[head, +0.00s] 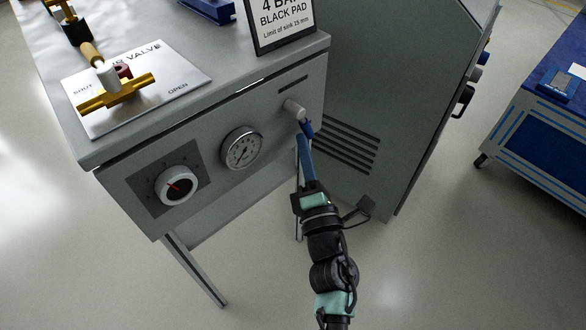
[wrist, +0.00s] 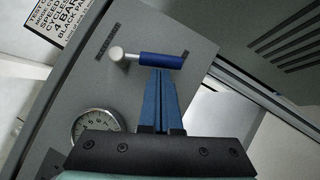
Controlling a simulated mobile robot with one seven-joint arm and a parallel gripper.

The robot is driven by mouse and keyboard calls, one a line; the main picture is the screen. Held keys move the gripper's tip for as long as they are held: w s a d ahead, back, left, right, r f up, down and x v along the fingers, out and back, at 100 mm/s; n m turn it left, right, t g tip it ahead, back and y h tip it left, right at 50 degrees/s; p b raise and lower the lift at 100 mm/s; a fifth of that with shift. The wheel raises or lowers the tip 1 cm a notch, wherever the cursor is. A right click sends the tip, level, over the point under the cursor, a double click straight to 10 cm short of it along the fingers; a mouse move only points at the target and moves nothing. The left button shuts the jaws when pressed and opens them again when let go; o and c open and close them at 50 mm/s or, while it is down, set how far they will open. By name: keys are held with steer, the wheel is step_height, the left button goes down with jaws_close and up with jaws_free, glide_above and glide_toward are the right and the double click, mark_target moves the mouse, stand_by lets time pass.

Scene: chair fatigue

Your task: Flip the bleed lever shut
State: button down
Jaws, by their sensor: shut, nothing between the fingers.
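The bleed lever is on the front panel of the grey cabinet, with a pale round hub (head: 293,108) and a blue handle (head: 307,128) pointing down and to the right in the head view. In the wrist view the blue handle (wrist: 161,61) runs sideways to the right from the hub (wrist: 117,54). My gripper (head: 302,138) has long blue fingers, shut together and empty. Its tips (wrist: 161,72) are right at the handle, on its lower side in the wrist view. I cannot tell whether they touch it.
A round gauge (head: 242,148) and a dial knob (head: 177,186) sit left of the lever. A brass valve (head: 116,92) on a SHUT/OPEN plate and a sign (head: 280,22) stand on top. A louvred grey cabinet (head: 400,80) is close on the right.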

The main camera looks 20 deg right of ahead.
steer(key=n+b, duration=0.1)
steer(key=b, duration=0.1)
steer(key=d+n+t+y+b, duration=0.1)
steer(key=n+b, duration=0.1)
steer(key=d+n+t+b, duration=0.1)
steer(key=b, duration=0.1)
steer(key=shift+w+d+f+y+b, duration=0.1)
steer(key=shift+w+f+y+b, duration=0.2)
steer(key=shift+w+f, duration=0.1)
steer(key=shift+w+d+r+n+t+y+b, duration=0.25)
steer(key=shift+d+r+n+y+b, duration=0.6)
steer(key=shift+n, duration=0.6)
steer(key=shift+w+d+r+n+t+y+b, duration=0.3)
steer(key=shift+d+r+n+y+b, duration=0.2)
steer(key=shift+n+y+b, duration=0.7)
steer(key=shift+w+d+r+n+t+y+b, duration=0.25)
steer(key=shift+d+r+n+y+b, duration=0.45)
steer(key=shift+n+b, duration=0.8)
steer(key=shift+r, duration=0.15)
